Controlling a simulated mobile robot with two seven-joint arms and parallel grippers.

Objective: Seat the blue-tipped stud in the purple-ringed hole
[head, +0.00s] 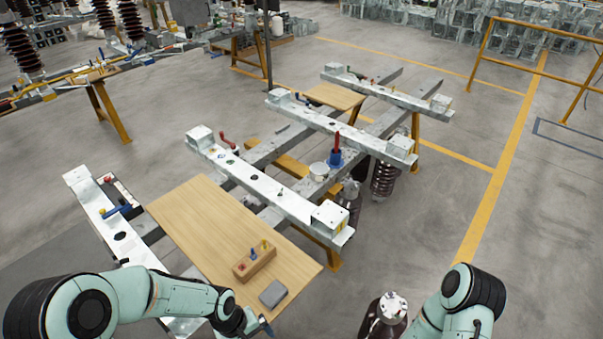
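A wooden block (254,262) stands on the plywood board near the front, with several small coloured studs in it. A blue-tipped stud (254,254) stands upright in the block, beside a yellow-tipped one (264,245). Dark round holes show in the pale metal beams, one in the middle beam (254,177) and one in the left beam (120,236). I cannot make out a purple ring on any hole. My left gripper (264,326) is at the bottom edge, in front of the block and apart from it; its fingers are too unclear to read. My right gripper is out of view.
The plywood board (190,220) is mostly bare. Red-handled and blue tools (118,210) lie on the left beam. A blue holder (335,158) and white tub (319,170) stand farther back. Open floor lies right.

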